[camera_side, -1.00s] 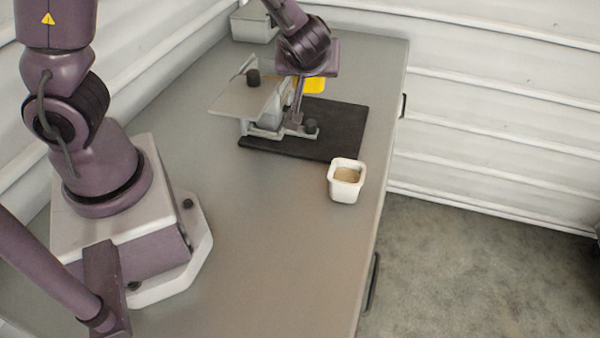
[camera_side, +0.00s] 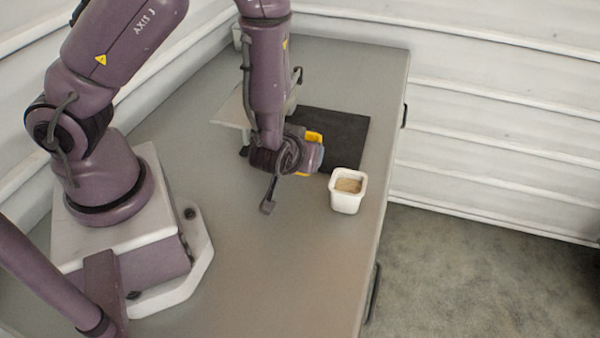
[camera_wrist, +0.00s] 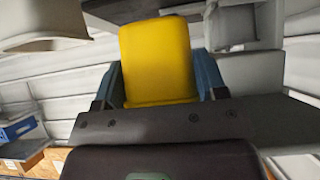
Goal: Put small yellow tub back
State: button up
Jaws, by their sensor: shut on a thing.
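The small yellow tub (camera_wrist: 157,62) is held between the two blue-grey fingers of my gripper (camera_wrist: 160,80) in the wrist view, with one finger against each side. In the side view only part of the yellow tub (camera_side: 313,137) shows, because my wrist covers the rest. There my gripper (camera_side: 315,150) is low over the near edge of the black mat (camera_side: 345,128), turned sideways. I cannot tell whether the tub touches anything below. The inside of the tub is not visible.
A white tub (camera_side: 347,200) with tan material inside stands just right of my gripper, near the table's right edge. A grey plate stand (camera_side: 232,112) is partly hidden behind my arm. The front of the grey table (camera_side: 280,270) is clear.

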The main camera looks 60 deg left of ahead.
jog(key=shift+f, duration=3)
jog(key=o, duration=0.9)
jog(key=shift+f, duration=0.15)
jog(key=shift+c, duration=0.2)
